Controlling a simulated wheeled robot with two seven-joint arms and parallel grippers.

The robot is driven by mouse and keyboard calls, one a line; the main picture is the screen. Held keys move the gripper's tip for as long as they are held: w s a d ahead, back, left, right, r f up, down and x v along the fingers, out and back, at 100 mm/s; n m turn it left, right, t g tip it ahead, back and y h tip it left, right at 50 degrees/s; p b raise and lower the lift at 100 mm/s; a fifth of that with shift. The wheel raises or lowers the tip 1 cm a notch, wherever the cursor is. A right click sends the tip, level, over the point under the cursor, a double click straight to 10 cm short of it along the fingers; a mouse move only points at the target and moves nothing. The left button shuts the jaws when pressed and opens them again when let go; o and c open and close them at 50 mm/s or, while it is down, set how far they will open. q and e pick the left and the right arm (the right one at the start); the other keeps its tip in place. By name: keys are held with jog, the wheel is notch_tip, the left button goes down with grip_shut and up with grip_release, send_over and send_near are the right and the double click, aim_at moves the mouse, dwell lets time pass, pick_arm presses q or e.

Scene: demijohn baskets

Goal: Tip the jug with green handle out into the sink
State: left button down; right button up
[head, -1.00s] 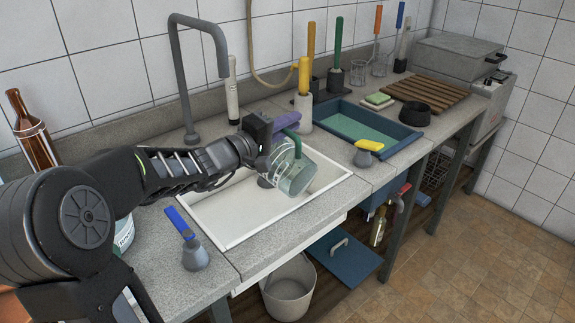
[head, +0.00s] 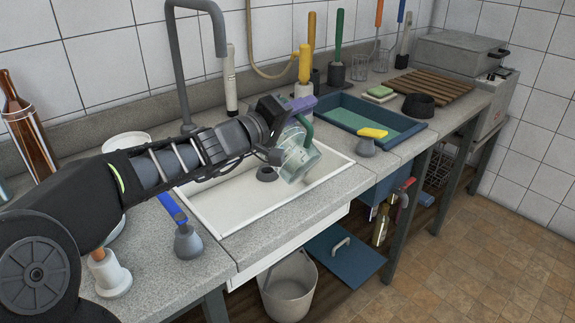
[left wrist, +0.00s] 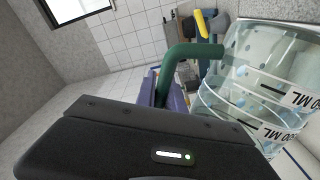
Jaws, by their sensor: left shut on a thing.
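The clear jug (head: 298,160) with a green handle (head: 307,130) is over the sink (head: 225,218), near its right side. It is strongly tilted, with its mouth toward the lower right. My left gripper (head: 296,112), with purple fingers, is shut on the green handle. The left wrist view shows the jug (left wrist: 250,95) close up with its ML markings, and the handle (left wrist: 188,62) beside a purple finger. I cannot tell whether liquid is left inside. The dark drain (head: 266,174) shows in the sink beside the jug. My right gripper is not in view.
A grey tap (head: 180,70) arches behind the sink. A blue tub (head: 345,118) and a yellow-handled tool (head: 304,75) are behind. A bucket (head: 289,290) is below.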

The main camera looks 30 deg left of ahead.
pick_arm(q)
jog(key=shift+s+d+m, duration=0.1)
jog(key=shift+d+m, duration=0.2)
jog(key=shift+d+r, duration=0.15)
jog(key=shift+r, duration=0.1)
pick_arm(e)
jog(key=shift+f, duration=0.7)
